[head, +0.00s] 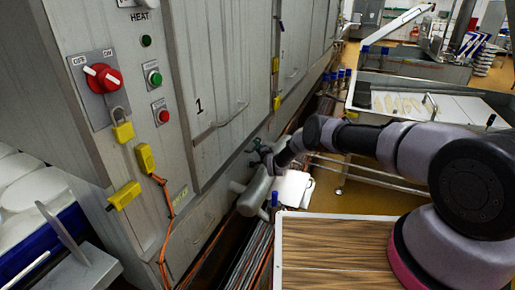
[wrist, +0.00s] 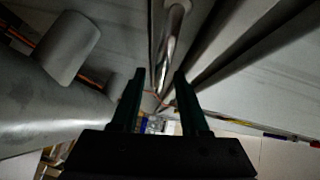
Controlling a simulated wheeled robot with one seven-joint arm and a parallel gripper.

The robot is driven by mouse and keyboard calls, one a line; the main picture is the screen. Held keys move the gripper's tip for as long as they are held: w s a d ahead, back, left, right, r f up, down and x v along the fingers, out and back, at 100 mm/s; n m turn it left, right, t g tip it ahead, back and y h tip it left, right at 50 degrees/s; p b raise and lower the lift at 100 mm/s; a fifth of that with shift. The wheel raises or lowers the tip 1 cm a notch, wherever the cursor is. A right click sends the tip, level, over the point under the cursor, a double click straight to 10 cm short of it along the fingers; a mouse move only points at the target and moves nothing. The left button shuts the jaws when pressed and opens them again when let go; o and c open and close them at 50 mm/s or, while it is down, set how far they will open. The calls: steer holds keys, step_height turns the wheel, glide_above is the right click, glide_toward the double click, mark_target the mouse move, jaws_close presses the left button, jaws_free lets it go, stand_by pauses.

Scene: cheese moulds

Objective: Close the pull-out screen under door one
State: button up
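Door one (head: 211,82) is a grey metal cabinet door marked "1", with a thin handle (head: 233,115) low on its front; it looks shut. My gripper (head: 257,156) is near the door's lower edge, right of and below that handle. In the wrist view my gripper (wrist: 158,78) is open, its two dark fingers apart. A shiny metal bar (wrist: 170,45) lies beyond and between the fingertips; I cannot tell whether they touch it. I cannot surely make out the pull-out screen; the area under the door is dark and partly hidden by my arm and a grey cylinder.
Ribbed metal strips (head: 247,262) run along the cabinet's foot. A wood-patterned panel (head: 330,250) is at front right. A steel vat (head: 440,100) stands behind my arm.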

steer(key=v, duration=1)
steer(key=shift+s+d, duration=0.15)
steer(key=shift+s, duration=0.25)
